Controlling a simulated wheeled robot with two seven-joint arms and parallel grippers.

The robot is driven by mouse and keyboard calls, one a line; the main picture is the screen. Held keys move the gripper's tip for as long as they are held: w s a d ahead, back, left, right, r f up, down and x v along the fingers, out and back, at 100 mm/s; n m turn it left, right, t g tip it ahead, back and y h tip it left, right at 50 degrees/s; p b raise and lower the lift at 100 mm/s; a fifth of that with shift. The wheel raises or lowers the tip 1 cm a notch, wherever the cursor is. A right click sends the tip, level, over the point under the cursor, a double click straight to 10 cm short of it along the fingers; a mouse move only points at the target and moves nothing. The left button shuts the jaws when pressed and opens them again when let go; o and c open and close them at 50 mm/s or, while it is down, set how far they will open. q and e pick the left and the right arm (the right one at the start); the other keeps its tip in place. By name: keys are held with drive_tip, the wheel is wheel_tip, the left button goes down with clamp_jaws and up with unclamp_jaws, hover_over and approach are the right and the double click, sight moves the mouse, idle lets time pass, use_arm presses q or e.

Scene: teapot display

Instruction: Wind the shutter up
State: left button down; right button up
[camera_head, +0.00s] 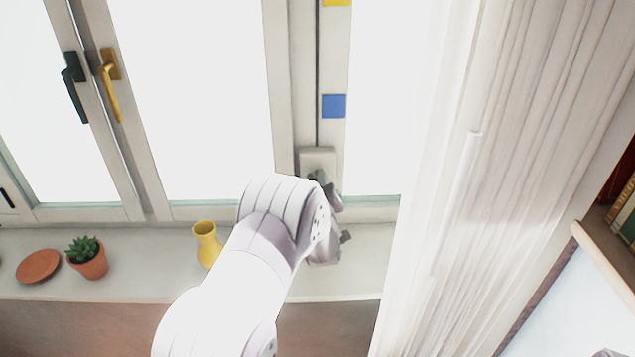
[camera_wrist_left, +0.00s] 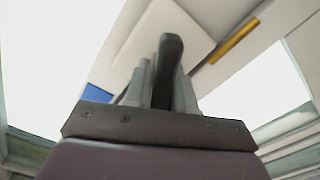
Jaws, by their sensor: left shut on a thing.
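The winder box (camera_head: 318,157), a pale plate, is fixed low on the window post, with a dark strap or cord (camera_head: 317,75) running up from it. My left gripper (camera_head: 325,188) is at the lower edge of this box, partly hidden behind my own wrist. In the left wrist view, its two grey fingers (camera_wrist_left: 163,88) are closed around a dark handle (camera_wrist_left: 170,50) that stands out in front of the pale box (camera_wrist_left: 160,28). How the handle joins the box is hidden. No shutter slats show in the bright panes.
On the sill (camera_head: 150,277) stand a yellow vase (camera_head: 206,243), a potted succulent (camera_head: 88,258) and a terracotta saucer (camera_head: 38,266). A white curtain (camera_head: 450,230) hangs right of my gripper. A blue square (camera_head: 334,106) is on the post above; window handles (camera_head: 110,85) are left.

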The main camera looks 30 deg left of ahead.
use_arm(q)
drive_tip(key=shift+m, duration=0.6)
drive_tip(key=shift+m+b, duration=0.4)
drive_tip(key=shift+m, duration=0.7)
drive_tip(key=m, duration=0.4)
drive_tip(key=shift+w+d+m, duration=0.15)
drive_tip(key=shift+m, duration=0.15)
drive_tip(key=m, duration=0.3)
drive_tip(key=shift+d+m, duration=0.1)
drive_tip(key=shift+m, duration=0.2)
drive_tip(key=m, duration=0.4)
drive_tip(key=shift+w+d+m, duration=0.1)
drive_tip(key=shift+m, duration=0.2)
drive_tip(key=m+p, duration=0.1)
drive_tip(key=m, duration=0.3)
drive_tip(key=shift+f+m, duration=0.15)
drive_tip(key=shift+m, duration=0.15)
drive_tip(key=m, duration=0.3)
drive_tip(key=shift+f+m+p, duration=0.1)
drive_tip(key=shift+m+p, duration=0.2)
drive_tip(key=shift+p, duration=0.1)
drive_tip(key=m+p, duration=0.1)
drive_tip(key=m, duration=0.4)
drive_tip(key=shift+f, duration=0.2)
drive_tip(key=shift+f+m+p, duration=0.15)
drive_tip(key=shift+m+p, duration=0.35)
drive_tip(key=shift+m, duration=1.4)
